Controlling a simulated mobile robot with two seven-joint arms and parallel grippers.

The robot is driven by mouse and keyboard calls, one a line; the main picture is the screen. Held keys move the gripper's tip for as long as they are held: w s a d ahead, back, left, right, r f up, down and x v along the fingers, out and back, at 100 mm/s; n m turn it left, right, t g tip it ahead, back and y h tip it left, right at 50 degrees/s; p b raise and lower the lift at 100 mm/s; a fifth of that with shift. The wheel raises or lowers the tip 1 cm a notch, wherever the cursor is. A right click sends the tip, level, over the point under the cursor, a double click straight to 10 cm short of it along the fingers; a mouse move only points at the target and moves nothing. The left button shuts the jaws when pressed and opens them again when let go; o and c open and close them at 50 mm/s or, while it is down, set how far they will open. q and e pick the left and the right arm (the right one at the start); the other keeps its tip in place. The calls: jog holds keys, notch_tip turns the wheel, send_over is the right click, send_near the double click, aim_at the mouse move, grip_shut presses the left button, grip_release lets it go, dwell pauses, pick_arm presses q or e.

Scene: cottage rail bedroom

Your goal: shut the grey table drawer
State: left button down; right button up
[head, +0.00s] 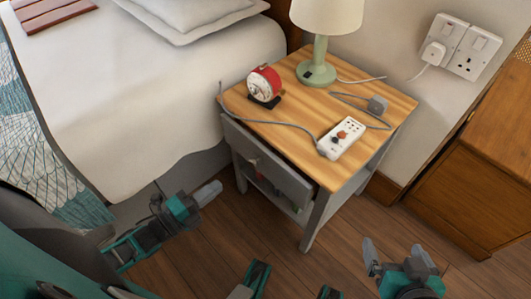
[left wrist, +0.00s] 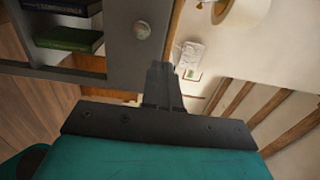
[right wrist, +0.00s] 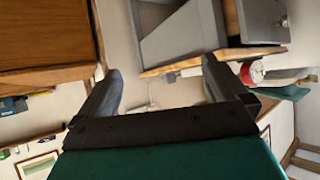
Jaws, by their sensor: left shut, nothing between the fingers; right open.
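The grey table drawer (head: 268,165) sits under the wooden top of the bedside table. Its front stands a little out from the table, with a dark gap behind its upper edge. Its round knob (left wrist: 142,31) shows in the left wrist view, and the drawer (right wrist: 258,20) also shows in the right wrist view. My left gripper (head: 215,188) is shut and empty, in front of the drawer and apart from it in the head view. My right gripper (head: 396,254) is open and empty, low and to the right of the table.
The table top (head: 285,112) holds a red alarm clock (head: 264,84), a green lamp (head: 318,68) and a white power strip (head: 341,138) with cables. Books (left wrist: 65,38) lie on the shelf below the drawer. The bed (head: 150,90) is at left, a wooden cabinet (head: 480,170) at right.

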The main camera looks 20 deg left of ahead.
pick_arm(q)
jog(key=b, duration=0.3)
send_near(261, 151)
jog(key=x, duration=0.7)
jog(key=shift+f, duration=0.15)
pick_arm(e)
jog(key=shift+w+a+f, duration=0.2)
jog(key=shift+a+f, duration=0.1)
jog(key=shift+f, duration=0.4)
pick_arm(q)
jog(key=shift+w+d, duration=0.1)
jog(key=shift+w, duration=0.1)
jog(key=x, duration=0.4)
jog(key=shift+w+b, duration=0.2)
jog(key=shift+b, duration=0.2)
jog(key=shift+r, duration=0.2)
pick_arm(e)
jog(key=shift+w+y, duration=0.3)
jog(key=shift+w, duration=0.45)
jog(key=shift+s+d, duration=0.1)
jog(key=shift+s, duration=0.05)
